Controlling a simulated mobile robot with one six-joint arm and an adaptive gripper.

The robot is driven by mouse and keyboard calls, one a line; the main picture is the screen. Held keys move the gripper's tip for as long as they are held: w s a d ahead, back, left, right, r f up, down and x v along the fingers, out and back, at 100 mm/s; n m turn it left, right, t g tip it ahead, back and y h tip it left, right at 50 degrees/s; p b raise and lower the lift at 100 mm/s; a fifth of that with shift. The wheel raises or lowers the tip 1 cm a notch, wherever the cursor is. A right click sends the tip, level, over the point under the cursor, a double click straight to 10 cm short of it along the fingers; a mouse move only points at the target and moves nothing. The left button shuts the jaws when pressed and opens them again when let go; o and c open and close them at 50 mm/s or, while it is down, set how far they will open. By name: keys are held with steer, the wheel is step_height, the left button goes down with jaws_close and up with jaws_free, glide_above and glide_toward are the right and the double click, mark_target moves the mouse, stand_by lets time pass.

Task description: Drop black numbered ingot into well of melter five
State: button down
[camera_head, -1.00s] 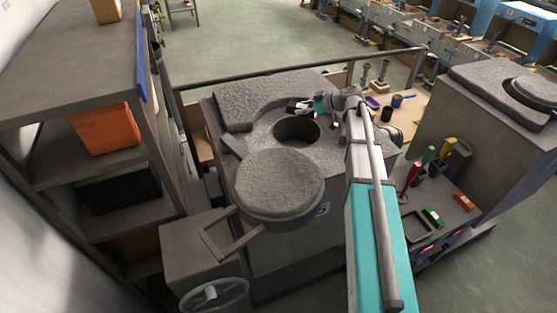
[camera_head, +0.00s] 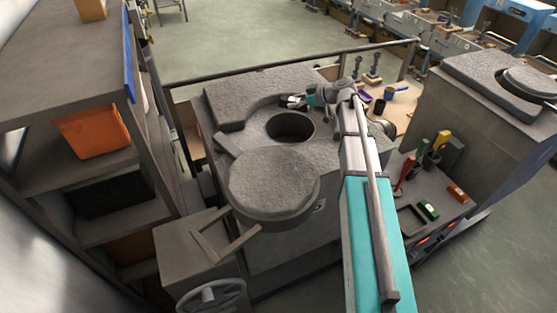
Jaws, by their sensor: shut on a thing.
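Melter five (camera_head: 262,240) stands in the middle of the head view, with a "5" label (camera_head: 320,206) on its front side. Its round dark well (camera_head: 290,127) is uncovered. The thick round lid (camera_head: 270,180) is swung aside, nearer to me than the well. My gripper (camera_head: 286,101) is at the far rim of the well, pointing left, slightly above the top. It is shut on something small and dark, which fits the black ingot. Its number and exact outline are too small to make out.
A shelf with an orange bin (camera_head: 92,132) stands at the left. A handwheel (camera_head: 212,296) is at the front. At the right are a tool bench (camera_head: 435,205) and another melter (camera_head: 490,110). A rail (camera_head: 290,65) runs behind melter five.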

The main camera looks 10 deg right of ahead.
step_height(320, 180, down, 6)
steer(key=b, duration=0.6)
stand_by(0.4)
jaws_free()
stand_by(0.5)
steer(key=shift+s, duration=0.35)
